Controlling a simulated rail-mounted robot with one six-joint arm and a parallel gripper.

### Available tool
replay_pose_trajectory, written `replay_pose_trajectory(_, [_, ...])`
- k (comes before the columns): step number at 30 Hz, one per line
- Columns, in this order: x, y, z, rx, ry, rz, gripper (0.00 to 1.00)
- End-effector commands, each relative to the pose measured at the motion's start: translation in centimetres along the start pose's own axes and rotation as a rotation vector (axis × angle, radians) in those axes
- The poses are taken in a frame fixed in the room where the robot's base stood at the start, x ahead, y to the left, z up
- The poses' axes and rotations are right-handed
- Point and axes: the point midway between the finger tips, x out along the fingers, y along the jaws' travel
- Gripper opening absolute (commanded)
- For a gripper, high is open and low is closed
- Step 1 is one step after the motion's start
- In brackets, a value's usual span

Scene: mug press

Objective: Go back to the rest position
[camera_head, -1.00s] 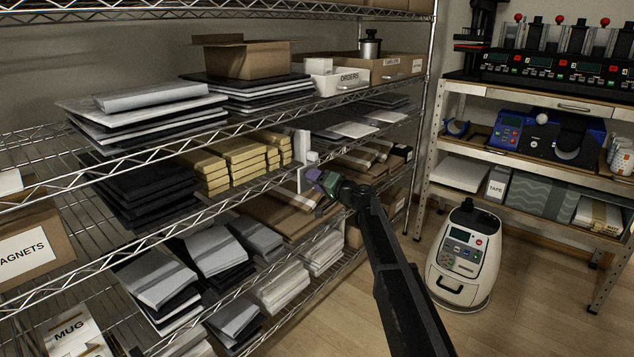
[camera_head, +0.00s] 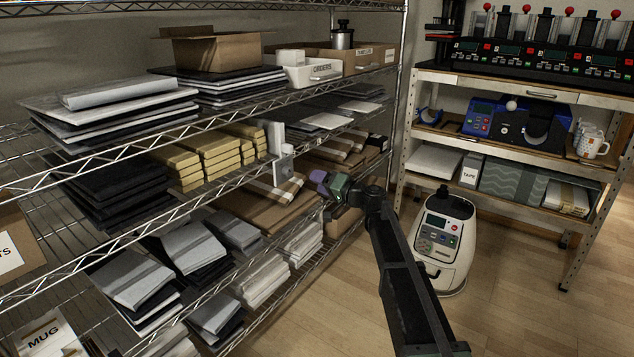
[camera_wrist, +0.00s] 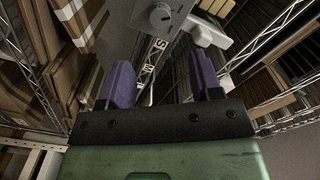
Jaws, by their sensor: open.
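My gripper (camera_head: 321,181) is in front of the wire shelf rack, near the middle shelf level, with purple fingers and a green body. In the wrist view the two purple fingers (camera_wrist: 165,85) stand apart with nothing held between them. A grey plate with a round knob (camera_wrist: 160,14) lies beyond the fingers in the wrist view. In the head view a pale upright panel with a knob (camera_head: 282,163) stands at the shelf edge, just left of my gripper and apart from it.
The wire rack (camera_head: 215,185) holds stacked boxes, gold packs and folded cloth. A white machine (camera_head: 445,240) stands on the floor to the right of my arm. A metal bench (camera_head: 520,90) carries a mug press (camera_head: 530,135) and a patterned mug (camera_head: 590,143). Open wooden floor lies at the lower right.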

Motion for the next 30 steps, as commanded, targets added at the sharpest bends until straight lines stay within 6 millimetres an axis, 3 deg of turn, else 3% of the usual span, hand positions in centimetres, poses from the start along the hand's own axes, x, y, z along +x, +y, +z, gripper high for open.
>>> replay_pose_trajectory(4, [0.0, 0.0, 0.9, 0.047, -0.049, 0.002, 0.59])
replay_pose_trajectory(5, [-0.3, 0.1, 1.9, 0.052, -0.093, 0.022, 0.59])
replay_pose_trajectory(8, [-3.7, 0.6, 8.0, 0.047, -0.294, 0.159, 0.59])
replay_pose_trajectory(11, [-10.1, 1.5, 15.1, 0.042, -0.518, 0.394, 0.59])
replay_pose_trajectory(12, [-13.1, 1.9, 17.6, 0.042, -0.595, 0.502, 0.59])
replay_pose_trajectory(15, [-20.7, 2.5, 22.4, 0.045, -0.739, 0.769, 0.59])
replay_pose_trajectory(18, [-27.7, 2.4, 25.6, 0.043, -0.828, 1.007, 0.59])
replay_pose_trajectory(24, [-38.5, 0.0, 30.3, 0.005, -0.894, 1.304, 0.59])
replay_pose_trajectory(26, [-37.7, -2.7, 27.0, 0.007, -0.892, 1.300, 0.59])
replay_pose_trajectory(30, [-37.5, -6.8, 24.0, 0.005, -0.892, 1.297, 0.59])
